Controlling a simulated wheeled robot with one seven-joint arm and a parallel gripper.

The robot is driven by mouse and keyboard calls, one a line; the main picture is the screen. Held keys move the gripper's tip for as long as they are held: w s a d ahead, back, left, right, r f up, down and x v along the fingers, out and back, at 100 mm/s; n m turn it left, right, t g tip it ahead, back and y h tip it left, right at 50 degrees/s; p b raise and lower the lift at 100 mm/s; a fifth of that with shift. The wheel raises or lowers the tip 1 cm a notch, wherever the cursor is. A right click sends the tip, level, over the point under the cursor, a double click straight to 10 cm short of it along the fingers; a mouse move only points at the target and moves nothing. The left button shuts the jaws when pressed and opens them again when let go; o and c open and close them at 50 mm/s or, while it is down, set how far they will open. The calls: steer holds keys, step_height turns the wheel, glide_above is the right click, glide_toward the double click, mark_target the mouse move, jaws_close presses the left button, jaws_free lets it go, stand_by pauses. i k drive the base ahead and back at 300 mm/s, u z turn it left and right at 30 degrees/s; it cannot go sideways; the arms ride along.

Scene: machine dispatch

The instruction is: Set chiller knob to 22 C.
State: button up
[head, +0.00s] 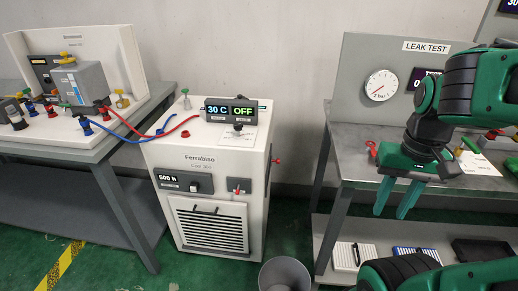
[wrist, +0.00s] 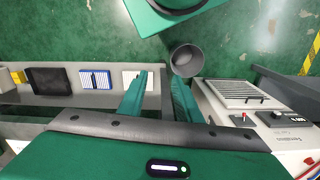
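The chiller (head: 205,165) is a white cabinet labelled Ferrabino, standing on the floor left of centre in the head view. Its top display (head: 231,111) reads 30 C and OFF. A small dark knob (head: 238,127) shows just below that display. In the wrist view the chiller (wrist: 245,118) is partly cut off at the right. My gripper (head: 390,212) is open and empty, well right of the chiller, before the right bench; its fingers also show apart in the wrist view (wrist: 158,82).
A grey bin (head: 285,275) stands on the floor right of the chiller. The right bench (head: 350,140) carries a LEAK TEST panel (head: 425,47) with a gauge. The left bench (head: 110,145) holds fittings; red and blue hoses (head: 135,138) run to the chiller top.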

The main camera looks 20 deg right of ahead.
mark_target(238, 128)
steer(key=u, duration=1.45)
steer(key=k, duration=1.2)
steer(key=z, duration=1.35)
steer(key=i, duration=1.05)
steer(key=u, duration=0.05)
